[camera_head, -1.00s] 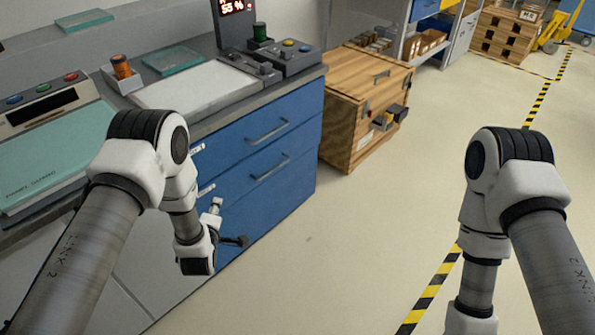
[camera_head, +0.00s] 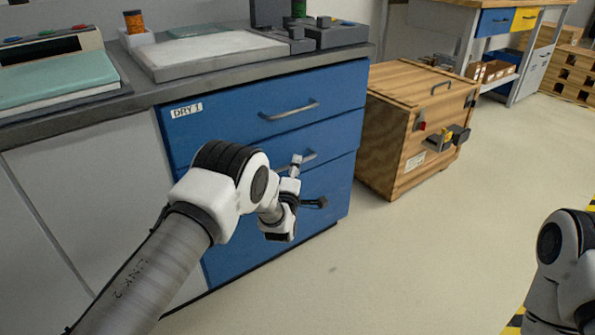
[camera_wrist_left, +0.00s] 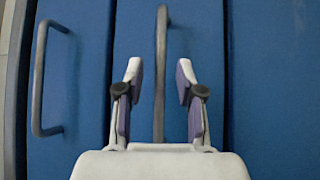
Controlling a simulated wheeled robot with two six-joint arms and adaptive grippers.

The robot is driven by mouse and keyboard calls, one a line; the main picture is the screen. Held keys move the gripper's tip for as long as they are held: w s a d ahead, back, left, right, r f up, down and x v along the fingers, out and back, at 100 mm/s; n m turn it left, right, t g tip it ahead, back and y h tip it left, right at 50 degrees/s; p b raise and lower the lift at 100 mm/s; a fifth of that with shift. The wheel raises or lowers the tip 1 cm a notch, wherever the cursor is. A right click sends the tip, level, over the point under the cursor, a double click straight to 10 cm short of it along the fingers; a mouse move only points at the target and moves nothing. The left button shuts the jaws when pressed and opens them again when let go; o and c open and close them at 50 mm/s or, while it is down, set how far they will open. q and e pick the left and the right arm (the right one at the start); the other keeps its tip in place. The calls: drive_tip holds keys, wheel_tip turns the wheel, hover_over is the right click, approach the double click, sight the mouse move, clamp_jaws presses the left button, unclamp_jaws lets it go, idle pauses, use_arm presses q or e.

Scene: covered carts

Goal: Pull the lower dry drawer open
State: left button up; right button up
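The blue drawer unit (camera_head: 335,190) stands ahead, with the top drawer labelled DRY 1 (camera_head: 187,109) closed. The drawer below it (camera_head: 330,140) is also closed, and my arm hides its left part. Its grey bar handle (camera_head: 314,158) shows just above my left gripper (camera_head: 306,183). In the left wrist view, my left gripper (camera_wrist_left: 159,72) is open, with this handle (camera_wrist_left: 161,30) running between its fingers, with a gap on each side. The top drawer's handle (camera_wrist_left: 40,90) is at the left there. My right gripper is out of view.
A grey worktop (camera_head: 130,97) with devices sits over the drawers. A wooden crate (camera_head: 405,140) stands close to the right of the unit. Another blue front lies under the two drawers. The floor (camera_head: 430,260) in front and to the right is clear.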

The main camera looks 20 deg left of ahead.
use_arm(q)
drive_tip(key=shift+w+a+r, duration=0.1)
drive_tip(key=shift+w, duration=1.05)
clamp_jaws()
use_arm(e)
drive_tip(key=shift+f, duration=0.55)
use_arm(q)
drive_tip(key=shift+s, duration=0.1)
